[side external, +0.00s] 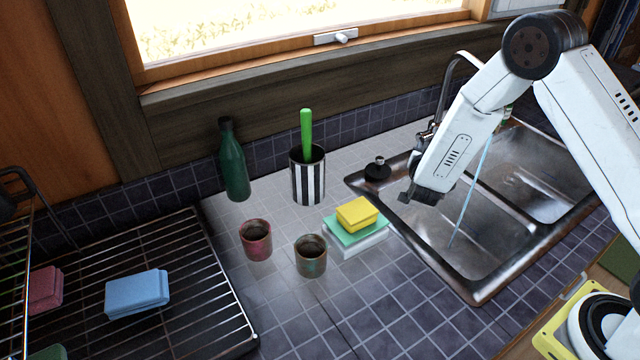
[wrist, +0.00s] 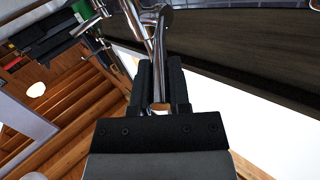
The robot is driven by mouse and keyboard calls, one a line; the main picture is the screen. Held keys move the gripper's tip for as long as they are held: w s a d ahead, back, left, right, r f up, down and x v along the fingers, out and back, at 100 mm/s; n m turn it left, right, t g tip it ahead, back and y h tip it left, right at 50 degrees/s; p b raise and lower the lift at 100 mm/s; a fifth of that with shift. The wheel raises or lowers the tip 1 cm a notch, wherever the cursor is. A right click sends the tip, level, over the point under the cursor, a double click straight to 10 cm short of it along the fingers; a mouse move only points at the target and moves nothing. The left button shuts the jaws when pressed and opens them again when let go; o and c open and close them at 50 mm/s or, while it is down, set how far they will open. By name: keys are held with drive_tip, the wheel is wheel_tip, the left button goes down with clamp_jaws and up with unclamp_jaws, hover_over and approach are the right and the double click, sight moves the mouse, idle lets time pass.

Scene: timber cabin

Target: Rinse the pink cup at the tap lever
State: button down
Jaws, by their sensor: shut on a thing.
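The pink cup (side external: 256,241) stands upright on the tiled counter, left of the sink and well away from my gripper. The metal tap (side external: 446,88) stands behind the sink, and a thin pale-blue stream of water (side external: 470,195) falls into the near basin. In the wrist view my gripper (wrist: 160,70) is shut on the shiny tap lever (wrist: 160,88), which lies between its two black fingers.
A brown-green cup (side external: 311,257) stands right of the pink cup. Sponges (side external: 357,213), a striped holder (side external: 307,178) with a green handle, and a green bottle (side external: 233,160) stand nearby. A wire rack (side external: 190,285) is at left. The near counter is clear.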

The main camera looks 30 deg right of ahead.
drive_tip(key=c, duration=0.6)
unclamp_jaws()
drive_tip(key=shift+s+a+r, duration=0.1)
drive_tip(key=shift+s+a, duration=0.4)
drive_tip(key=shift+a, duration=0.05)
drive_tip(key=shift+s+a+r, duration=0.4)
drive_tip(key=shift+r, duration=0.85)
drive_tip(key=shift+s+a+r, duration=0.4)
drive_tip(key=shift+s+r, duration=0.05)
drive_tip(key=shift+r, duration=0.8)
drive_tip(key=shift+s+a+r, duration=0.4)
drive_tip(key=shift+r, duration=0.85)
